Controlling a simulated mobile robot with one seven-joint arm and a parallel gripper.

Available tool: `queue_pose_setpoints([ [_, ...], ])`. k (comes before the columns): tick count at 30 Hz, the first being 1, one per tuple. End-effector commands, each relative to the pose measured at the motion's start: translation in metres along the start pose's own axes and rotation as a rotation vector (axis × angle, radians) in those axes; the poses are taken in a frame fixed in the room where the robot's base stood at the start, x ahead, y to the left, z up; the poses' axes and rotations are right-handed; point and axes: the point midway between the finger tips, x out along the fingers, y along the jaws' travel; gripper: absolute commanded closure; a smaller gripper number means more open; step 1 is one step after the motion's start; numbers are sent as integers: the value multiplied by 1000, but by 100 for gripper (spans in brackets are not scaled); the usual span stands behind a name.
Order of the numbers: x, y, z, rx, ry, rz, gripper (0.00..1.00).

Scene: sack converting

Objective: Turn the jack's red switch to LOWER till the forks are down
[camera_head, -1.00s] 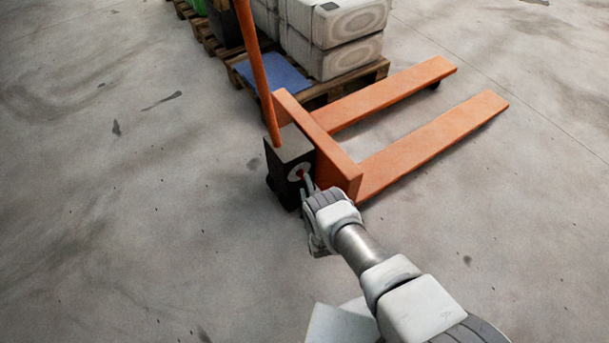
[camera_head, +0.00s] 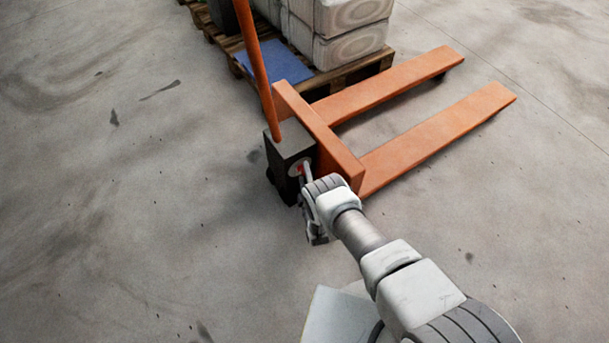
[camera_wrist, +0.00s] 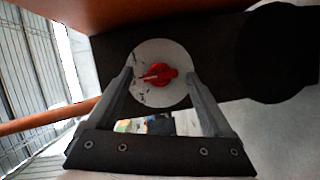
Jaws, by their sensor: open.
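The orange pallet jack (camera_head: 325,133) stands on the floor with its two forks (camera_head: 435,138) pointing to the upper right. Its dark pump box (camera_head: 287,153) carries a round pale dial with the red switch (camera_head: 299,169), partly hidden by my gripper in the head view. In the wrist view the red switch (camera_wrist: 161,73) sits on the pale dial (camera_wrist: 151,50), its pointer toward the left; the dial's markings are too small to read. My gripper (camera_wrist: 164,76) is open, with its fingers on either side of the switch. I cannot tell whether they touch it.
The jack's orange handle (camera_head: 254,62) rises from the pump box toward the top left. A wooden pallet (camera_head: 352,70) with stacked pale sacks (camera_head: 345,47) and a blue sheet (camera_head: 272,62) stands behind the jack. The floor to the left and front is clear.

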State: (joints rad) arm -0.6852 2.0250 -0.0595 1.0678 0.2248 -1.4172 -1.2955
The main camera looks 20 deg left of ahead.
Motion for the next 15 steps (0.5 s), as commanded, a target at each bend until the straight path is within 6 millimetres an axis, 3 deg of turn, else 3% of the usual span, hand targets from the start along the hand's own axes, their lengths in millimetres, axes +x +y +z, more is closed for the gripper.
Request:
queue_pose_setpoints([
  [1,0,0,0,0,0,0,18],
  [12,0,0,0,0,0,0,85],
  [15,0,0,0,0,0,0,99],
])
